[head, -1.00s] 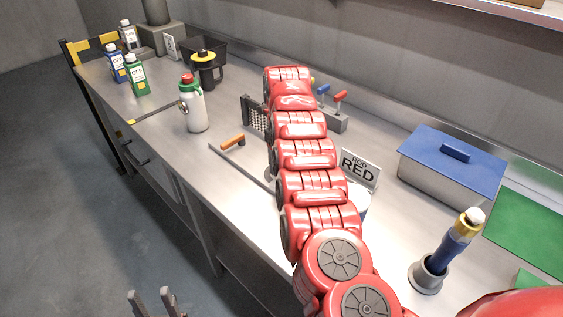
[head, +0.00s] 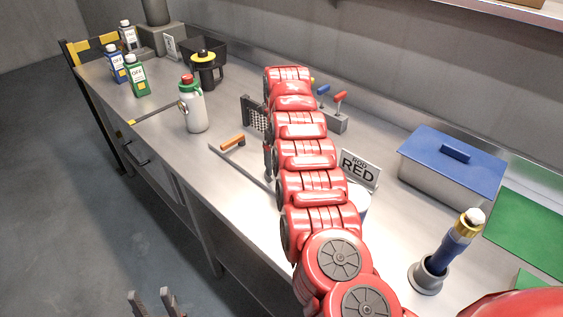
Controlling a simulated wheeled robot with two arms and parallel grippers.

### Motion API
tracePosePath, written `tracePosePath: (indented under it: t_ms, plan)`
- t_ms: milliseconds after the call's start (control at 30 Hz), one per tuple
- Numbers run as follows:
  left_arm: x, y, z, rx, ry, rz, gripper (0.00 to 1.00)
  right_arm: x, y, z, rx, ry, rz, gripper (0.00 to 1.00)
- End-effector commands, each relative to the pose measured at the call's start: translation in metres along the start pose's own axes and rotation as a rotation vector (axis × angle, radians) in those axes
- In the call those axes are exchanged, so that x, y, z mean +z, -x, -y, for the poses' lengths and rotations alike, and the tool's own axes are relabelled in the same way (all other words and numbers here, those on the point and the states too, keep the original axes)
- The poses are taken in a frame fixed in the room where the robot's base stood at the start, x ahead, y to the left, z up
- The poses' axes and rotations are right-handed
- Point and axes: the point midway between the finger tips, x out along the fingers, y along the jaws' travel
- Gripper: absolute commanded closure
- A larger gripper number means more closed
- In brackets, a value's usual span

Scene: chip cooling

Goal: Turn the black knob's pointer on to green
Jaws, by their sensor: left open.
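I cannot make out a black knob with a pointer, nor a green mark for it; my right arm hides the middle of the bench. My right arm, red and segmented, reaches from the bottom right across the bench top. Its gripper does not show clearly. A small dark part peeks out at the arm's left side, too hidden to name. My left gripper (head: 151,298) shows at the bottom left, over the floor in front of the bench. Its two grey fingers are apart with nothing between them.
A valve block (head: 337,121) with coloured handles is partly behind my arm. Green bottle (head: 137,80) stands far left.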

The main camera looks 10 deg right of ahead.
Motion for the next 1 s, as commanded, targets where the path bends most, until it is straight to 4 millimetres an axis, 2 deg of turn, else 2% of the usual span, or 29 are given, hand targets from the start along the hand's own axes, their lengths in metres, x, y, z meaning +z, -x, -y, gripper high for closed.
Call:
tracePosePath:
  t_ms: [167,367,500,600,700,833,1000]
  plan:
    - [0.0,0.003,0.0,0.0,0.0,0.0,0.5,0.001,0.015,0.001,0.001,0.0,0.004,0.11]
    - [0.0,0.001,0.0,0.0,0.0,0.0,0.5,0.0,0.062,0.003,-0.002,-0.002,0.005,0.11]
    - [-0.003,-0.017,0.001,0.0,0.0,0.0,0.5,0.0,0.096,0.003,-0.003,-0.002,0.003,0.11]
    - [-0.008,-0.046,0.002,0.0,0.0,-0.001,0.5,-0.001,0.126,0.002,-0.001,-0.002,-0.001,0.11]
    - [-0.011,-0.064,0.003,0.0,0.0,0.0,0.5,0.0,0.143,0.0,0.0,-0.001,0.0,0.11]
    - [-0.014,-0.081,0.004,0.0,0.0,0.0,0.5,0.0,0.162,0.0,0.0,-0.001,0.0,0.11]
    - [-0.016,-0.092,0.005,0.0,0.0,0.0,0.5,0.0,0.172,0.0,0.0,0.0,-0.001,0.11]
